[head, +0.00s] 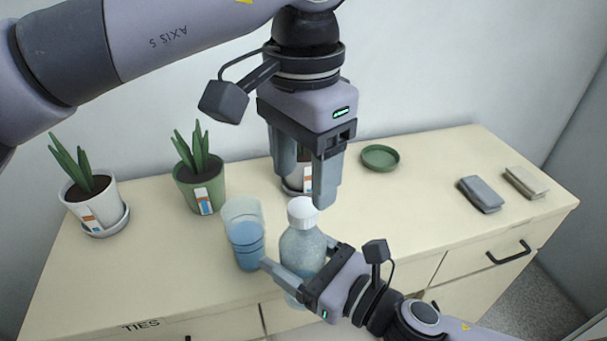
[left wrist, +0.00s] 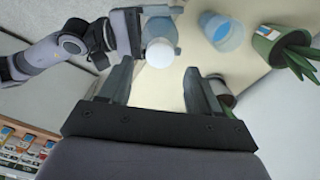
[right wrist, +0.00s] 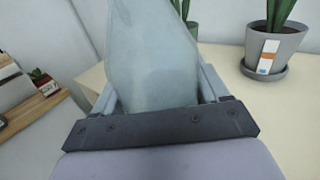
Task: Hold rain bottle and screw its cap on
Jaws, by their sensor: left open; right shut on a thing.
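The rain bottle (head: 302,246) is pale blue and translucent, near the front edge of the dresser top. I cannot tell whether its base is supported. My right gripper (head: 300,256) is shut on its body from the front right. In the right wrist view the bottle (right wrist: 150,60) fills the space between the fingers. A white cap (head: 302,210) sits at the bottle's top; how tight it is cannot be seen. My left gripper (head: 305,190) points down above the cap, open and empty. In the left wrist view the cap (left wrist: 160,53) appears between and beyond the open fingertips.
A clear cup with blue contents (head: 246,240) stands just left of the bottle. Potted plants (head: 95,195) (head: 200,180) stand along the back left; another pot is partly hidden behind my left gripper. A green saucer (head: 380,157) and folded cloths (head: 481,194) (head: 526,182) lie to the right.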

